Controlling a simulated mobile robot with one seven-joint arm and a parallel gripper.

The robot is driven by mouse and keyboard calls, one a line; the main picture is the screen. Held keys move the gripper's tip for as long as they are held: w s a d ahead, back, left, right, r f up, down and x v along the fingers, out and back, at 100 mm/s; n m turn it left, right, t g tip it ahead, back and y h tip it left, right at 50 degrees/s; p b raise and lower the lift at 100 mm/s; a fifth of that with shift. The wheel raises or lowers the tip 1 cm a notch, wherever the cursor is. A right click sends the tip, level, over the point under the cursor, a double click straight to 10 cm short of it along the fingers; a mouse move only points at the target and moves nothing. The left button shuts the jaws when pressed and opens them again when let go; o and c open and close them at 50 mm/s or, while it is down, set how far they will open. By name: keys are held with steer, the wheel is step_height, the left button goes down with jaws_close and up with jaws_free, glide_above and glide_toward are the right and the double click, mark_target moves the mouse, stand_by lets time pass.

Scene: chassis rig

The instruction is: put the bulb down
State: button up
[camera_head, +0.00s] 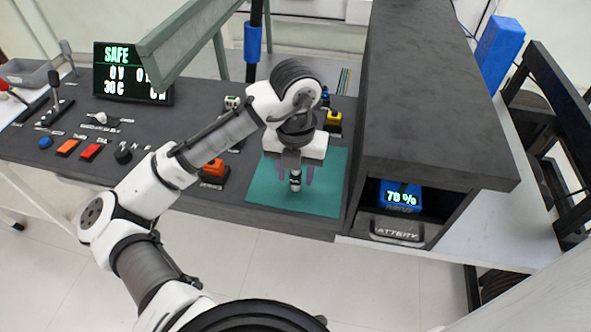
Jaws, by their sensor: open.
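My gripper (296,177) points down over the green mat (263,199), its two purple-grey fingers spread apart. A small dark and white piece (295,181), which looks like the bulb, shows between the fingers with a gap on each side. It seems upright over the mat, but I cannot tell whether it touches the mat. Its upper end is hidden by my gripper.
The mat's front area is clear. A dark shelf box with a battery (401,196) reading 70 % stands close on the right. An orange switch (214,169) is left of the mat, and a green-grey beam (185,40) hangs over the back. A display (117,72) reads SAFE.

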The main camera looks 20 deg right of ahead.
mark_target(296, 174)
step_height(296, 174, up, 12)
steer(key=shift+r, duration=0.15)
stand_by(0.3)
steer(key=shift+d, duration=0.1)
